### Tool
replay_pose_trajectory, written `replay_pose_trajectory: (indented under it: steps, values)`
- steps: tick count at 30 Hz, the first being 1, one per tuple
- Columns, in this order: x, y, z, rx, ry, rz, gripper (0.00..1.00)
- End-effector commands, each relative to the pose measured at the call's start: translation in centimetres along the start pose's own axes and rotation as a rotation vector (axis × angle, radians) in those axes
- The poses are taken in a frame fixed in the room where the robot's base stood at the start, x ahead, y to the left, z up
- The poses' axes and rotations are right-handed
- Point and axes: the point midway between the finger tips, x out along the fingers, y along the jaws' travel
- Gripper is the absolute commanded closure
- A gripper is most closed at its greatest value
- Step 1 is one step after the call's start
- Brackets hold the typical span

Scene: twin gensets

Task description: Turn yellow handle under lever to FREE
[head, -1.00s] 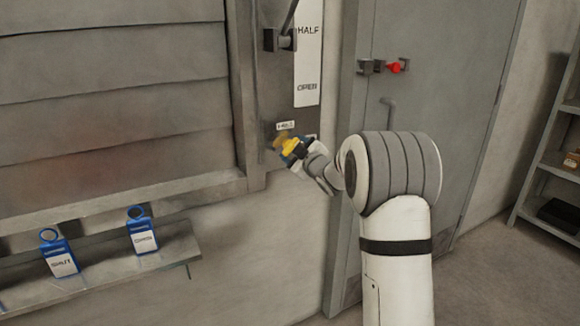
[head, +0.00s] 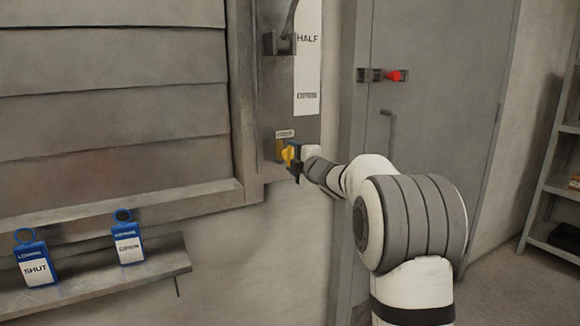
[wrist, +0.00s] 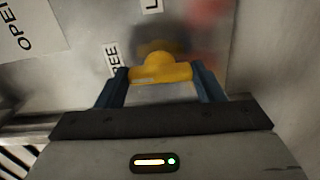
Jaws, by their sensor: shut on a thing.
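The yellow handle (head: 287,154) sits low on the grey plate, under the lever (head: 284,42). My gripper (head: 293,160) is at the handle, coming from the right. In the wrist view the handle's yellow bar (wrist: 160,73) lies between my two blue fingers, and my gripper (wrist: 163,78) is shut on it. In that view a label ending in "REE" (wrist: 112,58) is left of the handle, and another label (wrist: 152,5), cut off by the frame edge, is above it. In the head view the bar looks about upright. The small label (head: 285,134) above it is too blurred to read.
A white strip (head: 307,70) reads HALF and OPEN beside the lever. A grey door (head: 440,140) with a red knob (head: 396,76) is to the right.

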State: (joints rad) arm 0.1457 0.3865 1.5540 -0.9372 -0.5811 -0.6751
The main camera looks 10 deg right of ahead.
Motion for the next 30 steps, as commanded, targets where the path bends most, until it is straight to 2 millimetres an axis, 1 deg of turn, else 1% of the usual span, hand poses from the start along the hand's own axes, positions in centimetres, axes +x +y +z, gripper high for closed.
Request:
replay_pose_trajectory:
  steps: [1, 9, 20, 21, 28, 30]
  values:
    - [0.06, -0.72, -0.20, -0.015, 0.004, -0.008, 0.61]
    - [0.08, -0.60, -0.23, -0.059, 0.005, -0.008, 0.61]
    - [0.09, -0.60, -0.27, -0.062, 0.006, -0.009, 0.61]
    - [0.09, -0.60, -0.27, -0.062, 0.006, -0.009, 0.37]
    - [0.08, -0.36, -0.20, -0.061, 0.004, -0.005, 0.18]
    - [0.07, -0.29, -0.18, -0.061, 0.004, -0.004, 0.16]
